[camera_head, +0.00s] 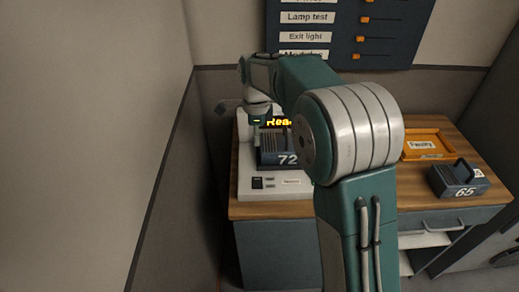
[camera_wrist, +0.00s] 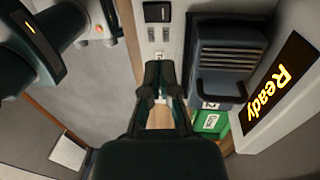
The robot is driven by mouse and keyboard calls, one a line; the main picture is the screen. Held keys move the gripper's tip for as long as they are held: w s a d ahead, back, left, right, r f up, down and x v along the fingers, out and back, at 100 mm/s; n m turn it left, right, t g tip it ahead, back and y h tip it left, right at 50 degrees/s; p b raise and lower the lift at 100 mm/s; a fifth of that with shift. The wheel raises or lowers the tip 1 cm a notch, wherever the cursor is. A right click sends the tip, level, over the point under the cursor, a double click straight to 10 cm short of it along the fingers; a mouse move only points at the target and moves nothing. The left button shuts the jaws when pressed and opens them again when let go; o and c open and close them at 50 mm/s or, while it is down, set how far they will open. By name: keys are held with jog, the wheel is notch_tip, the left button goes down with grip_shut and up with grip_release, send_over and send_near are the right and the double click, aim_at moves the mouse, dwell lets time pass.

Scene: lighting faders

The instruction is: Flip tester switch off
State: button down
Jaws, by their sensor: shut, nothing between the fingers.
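The tester is a white unit (camera_head: 246,150) at the left end of the wooden counter, with a lit yellow "Ready" display (camera_wrist: 280,85). Its black switch (camera_head: 257,183) is at the front left of its base; it also shows at the top of the wrist view (camera_wrist: 157,12). I cannot tell which way the switch is set. In the wrist view my gripper (camera_wrist: 159,64) is shut and empty. Its tips appear over the tester's base, below the switch and two small buttons (camera_wrist: 158,33) in the picture. In the head view the fingers are not clearly visible.
A dark module marked 72 (camera_head: 275,157) sits in the tester, close beside my gripper. A module marked 65 (camera_head: 458,180) and an orange tray (camera_head: 428,145) are at the counter's right. A green tray (camera_wrist: 210,123) shows in the wrist view. A fader panel (camera_head: 345,35) hangs behind.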

aim_at(258, 184)
jog(key=s+f, duration=0.1)
jog(key=f, duration=0.3)
jog(key=s+f, duration=0.1)
jog(key=f, duration=0.3)
jog(key=s+f, duration=0.1)
jog(key=f, duration=0.3)
jog(key=shift+s+a+f, duration=0.1)
jog(key=shift+a+f, duration=0.05)
jog(key=shift+f, duration=0.45)
dwell(0.4)
jog(key=shift+s+f, duration=0.15)
jog(key=shift+f, duration=0.1)
